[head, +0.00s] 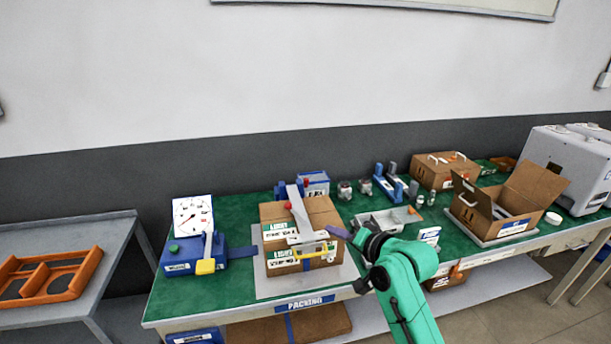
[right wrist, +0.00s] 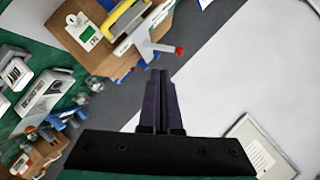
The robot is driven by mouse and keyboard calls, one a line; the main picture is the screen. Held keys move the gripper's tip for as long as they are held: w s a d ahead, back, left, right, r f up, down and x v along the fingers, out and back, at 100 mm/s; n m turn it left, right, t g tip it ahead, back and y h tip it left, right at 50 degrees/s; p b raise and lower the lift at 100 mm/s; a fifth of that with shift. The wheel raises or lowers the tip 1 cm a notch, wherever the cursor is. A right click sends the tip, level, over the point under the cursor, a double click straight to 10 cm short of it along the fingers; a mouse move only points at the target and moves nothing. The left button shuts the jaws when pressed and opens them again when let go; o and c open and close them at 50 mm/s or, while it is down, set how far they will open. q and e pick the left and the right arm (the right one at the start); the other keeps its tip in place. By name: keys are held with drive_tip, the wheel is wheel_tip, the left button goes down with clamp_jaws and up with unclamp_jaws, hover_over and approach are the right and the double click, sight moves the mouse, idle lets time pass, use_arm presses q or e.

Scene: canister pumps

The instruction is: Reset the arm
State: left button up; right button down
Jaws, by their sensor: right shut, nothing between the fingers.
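My right arm comes in from the lower right of the head view, and its right gripper (head: 342,234) points left toward the cardboard box (head: 273,215) on the green table (head: 240,204). In the right wrist view the dark purple fingers of the right gripper (right wrist: 160,98) lie together with nothing between them. My left gripper is not in view.
A blue unit with a yellow lever (head: 190,258) and a white dial (head: 192,218) stands left of the box. A grey tray (head: 385,220), small blue fixtures (head: 385,188), an open carton (head: 500,203) and a grey machine (head: 572,165) stand to the right. A side table holds an orange tray (head: 62,280).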

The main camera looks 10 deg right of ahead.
drive_tip(key=s+d+f+n+g+h, duration=0.35)
drive_tip(key=s+f, duration=0.55)
drive_tip(key=s, duration=0.5)
drive_tip(key=s+d+f+n+g+h, duration=0.4)
drive_tip(key=s+f, duration=0.5)
drive_tip(key=s, duration=0.5)
wheel_tip(320, 180, down, 21)
drive_tip(key=g+y, duration=0.2)
drive_tip(key=s+d+f+g+b, duration=0.1)
drive_tip(key=s+d+f, duration=0.1)
drive_tip(key=s+f, duration=1.5)
drive_tip(key=shift+s+d+g+h, duration=0.35)
drive_tip(key=shift+s, duration=0.25)
drive_tip(key=shift+n, duration=0.25)
